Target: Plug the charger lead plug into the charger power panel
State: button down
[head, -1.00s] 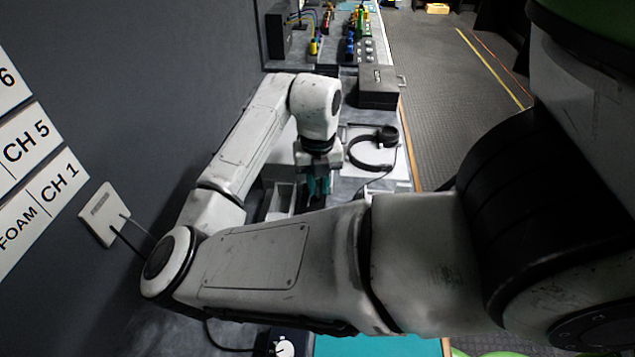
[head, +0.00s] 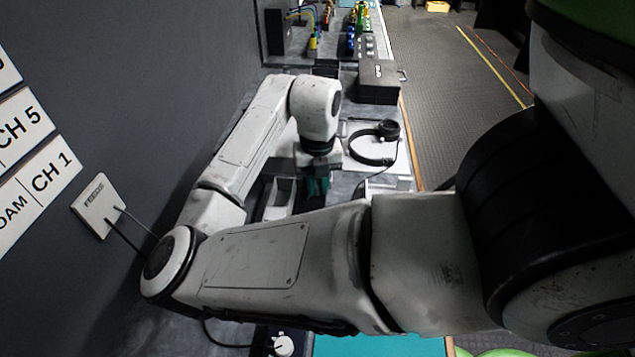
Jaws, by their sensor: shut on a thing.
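My gripper (head: 318,187), with teal fingers, hangs down low over the bench beside a pale tray. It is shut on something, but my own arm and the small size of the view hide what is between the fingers. I cannot make out the charger lead plug for sure. I cannot tell which fixture is the charger power panel. A white wall box (head: 97,206) with two dark leads is on the grey wall at the left.
Headphones (head: 375,145) lie on a white sheet right of my gripper. A black case (head: 380,80) stands farther back. Coloured connectors (head: 362,25) and a dark box (head: 275,32) are at the far end. A white knob (head: 283,346) shows below my arm. Floor at the right is clear.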

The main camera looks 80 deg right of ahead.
aim_at(318, 182)
jog(key=c, duration=1)
grip_release()
notch_tip(318, 182, up, 11)
jog(key=shift+f, duration=0.1)
